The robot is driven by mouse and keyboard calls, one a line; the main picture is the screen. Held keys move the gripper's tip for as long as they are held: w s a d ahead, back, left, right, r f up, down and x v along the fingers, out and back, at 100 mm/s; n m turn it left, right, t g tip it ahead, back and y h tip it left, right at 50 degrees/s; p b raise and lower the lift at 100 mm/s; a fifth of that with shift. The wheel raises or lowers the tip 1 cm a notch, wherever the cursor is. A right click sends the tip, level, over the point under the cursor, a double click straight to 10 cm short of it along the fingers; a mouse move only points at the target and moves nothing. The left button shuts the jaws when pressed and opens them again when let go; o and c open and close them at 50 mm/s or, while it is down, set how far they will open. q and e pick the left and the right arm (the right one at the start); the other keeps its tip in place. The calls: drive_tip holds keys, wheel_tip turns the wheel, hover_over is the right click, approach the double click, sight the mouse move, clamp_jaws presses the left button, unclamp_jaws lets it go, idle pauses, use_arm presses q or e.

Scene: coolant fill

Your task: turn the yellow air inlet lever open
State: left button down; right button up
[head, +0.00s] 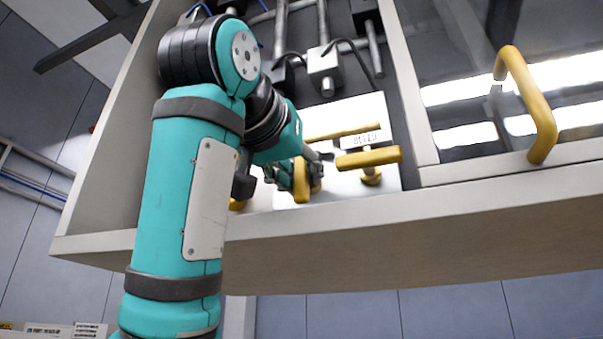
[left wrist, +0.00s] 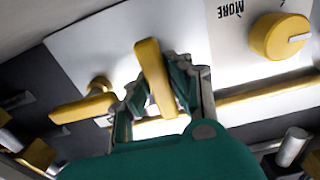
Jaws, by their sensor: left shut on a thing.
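A yellow lever (head: 301,181) stands on the white panel (head: 407,181) inside the cabinet. My left gripper (head: 295,177) is shut on it, its fingers on either side. In the left wrist view the held lever (left wrist: 153,72) points roughly upright between the gripper's fingers (left wrist: 160,98). A second yellow lever (head: 369,158) lies nearly level to the right in the head view; it also shows at the left of the left wrist view (left wrist: 82,109). No label naming the held lever can be read. My arm hides part of the panel. My right gripper is not in view.
A round yellow knob (left wrist: 279,37) beside the word MORE and a long yellow bar (head: 341,132) are close by. Grey pipes and fittings (head: 324,66) are above the panel. The cabinet's front ledge (head: 400,205) runs below, and a glazed door with a yellow handle (head: 531,105) is at right.

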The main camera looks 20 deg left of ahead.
use_arm(q)
drive_tip(key=shift+f, duration=0.15)
drive_tip(key=c, duration=1.2)
unclamp_jaws()
drive_tip(key=shift+s, duration=0.1)
drive_tip(key=s, duration=0.7)
drive_tip(key=shift+r, duration=0.3)
drive_tip(key=shift+s+a, duration=0.1)
drive_tip(key=shift+s, duration=0.05)
drive_tip(key=shift+a+f, duration=0.1)
drive_tip(key=shift+f, duration=0.1)
